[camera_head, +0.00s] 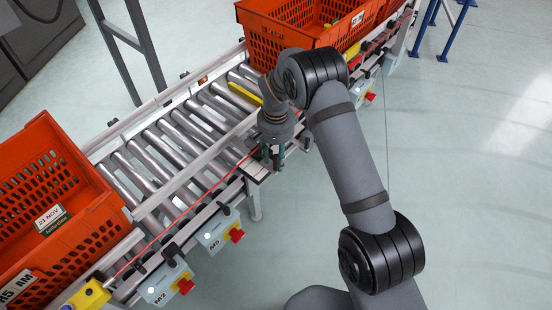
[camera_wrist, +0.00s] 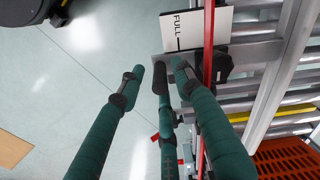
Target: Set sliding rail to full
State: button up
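A grey sliding rail (camera_head: 193,170) lies lengthwise over the rollers. It also shows in the wrist view (camera_wrist: 281,75). A white plate marked FULL (camera_wrist: 195,30), with a black line, sits beside a red strip at the conveyor's edge. A grey metal tab (camera_wrist: 186,62) lies beside the lower edge of the plate; whether it joins the rail is hidden. My gripper (camera_head: 271,160) is over the conveyor's near edge. Its green fingers (camera_wrist: 155,75) are spread, with a gap between the left finger and the other two. Two fingertips overlap the tab; I cannot tell whether they touch it. I see nothing held.
One orange tote (camera_head: 62,225) stands at the conveyor's left end and another (camera_head: 290,35) at the upper right. A yellow bar (camera_head: 245,93) lies across the rollers. Control boxes with red knobs (camera_head: 219,231) hang along the near side. Open floor lies below right.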

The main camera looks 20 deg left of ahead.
jog(key=shift+f, duration=0.3)
jog(key=shift+c, duration=0.4)
jog(key=c, duration=0.8)
